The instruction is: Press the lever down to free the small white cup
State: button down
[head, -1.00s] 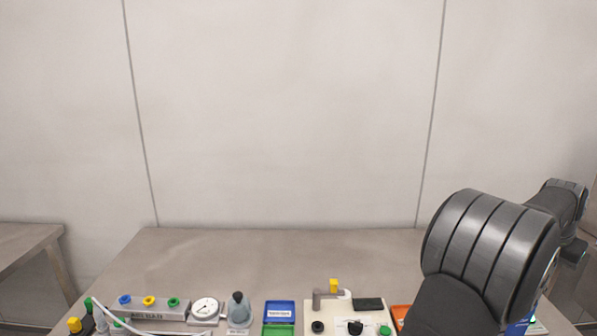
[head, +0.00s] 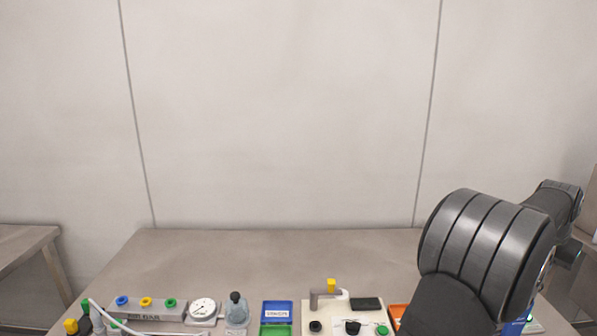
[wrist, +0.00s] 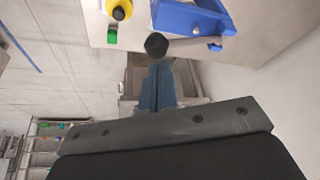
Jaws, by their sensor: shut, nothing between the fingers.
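In the wrist view, a lever with a round black knob (wrist: 156,45) and a grey rod (wrist: 190,42) runs to a blue bracket (wrist: 190,17) on a pale panel. My gripper (wrist: 157,70) is shut and empty, with its dark blue fingers together. Its tips appear just below the black knob in the picture; I cannot tell whether they touch it. In the head view, my arm covers the right end of the table, and my gripper is hidden there. I cannot make out the small white cup in either view.
A yellow and black button (wrist: 119,10) and a green part (wrist: 112,34) sit beside the lever. In the head view, a cream box (head: 340,308), blue tray (head: 278,309), grey bottle (head: 236,308) and gauge (head: 203,309) line the front. The table (head: 280,258) behind them is bare.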

jog(key=shift+f, duration=3.55)
jog(key=shift+r, duration=0.1)
jog(key=shift+r, duration=5)
jog(key=shift+f, duration=0.1)
jog(key=shift+f, duration=1.7)
